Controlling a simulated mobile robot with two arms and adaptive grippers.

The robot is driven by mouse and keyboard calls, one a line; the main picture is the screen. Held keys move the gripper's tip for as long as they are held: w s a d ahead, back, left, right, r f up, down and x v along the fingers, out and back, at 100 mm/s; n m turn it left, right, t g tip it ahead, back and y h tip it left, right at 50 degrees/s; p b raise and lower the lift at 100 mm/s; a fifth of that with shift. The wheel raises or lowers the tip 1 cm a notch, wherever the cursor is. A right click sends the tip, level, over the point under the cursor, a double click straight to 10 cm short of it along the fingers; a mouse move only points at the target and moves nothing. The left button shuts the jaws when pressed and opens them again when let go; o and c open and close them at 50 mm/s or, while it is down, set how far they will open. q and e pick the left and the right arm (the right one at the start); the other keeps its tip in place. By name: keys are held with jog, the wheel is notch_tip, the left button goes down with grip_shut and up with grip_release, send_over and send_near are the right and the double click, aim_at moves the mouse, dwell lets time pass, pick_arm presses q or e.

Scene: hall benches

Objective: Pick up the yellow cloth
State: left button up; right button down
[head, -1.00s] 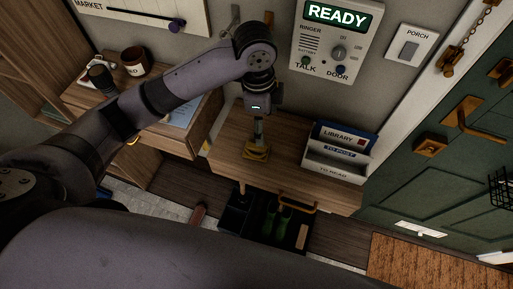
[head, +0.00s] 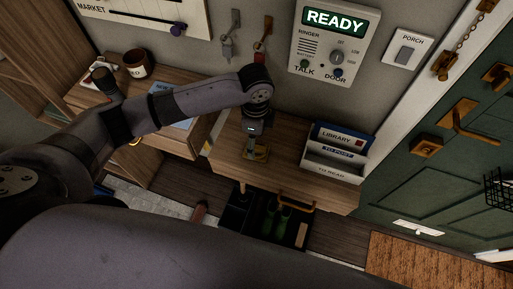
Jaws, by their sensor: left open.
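The yellow cloth (head: 262,156) is a small folded piece lying on the wooden bench top, near the middle of the head view. My left gripper (head: 256,150) points down right at the cloth, with its fingers overlapping it in the picture. It is open. The fingers hide part of the cloth, and I cannot tell whether they touch it. My right gripper is not in view.
A white letter rack (head: 335,161) with labelled slots stands right of the cloth. A dark open box (head: 235,212) with green items sits below the bench front. Bare wood lies between cloth and rack.

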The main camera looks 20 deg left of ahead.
aim_at(256, 147)
pick_arm(q)
jog(key=shift+f+p, duration=0.7)
jog(key=shift+f, duration=1.95)
jog(key=c, duration=1.1)
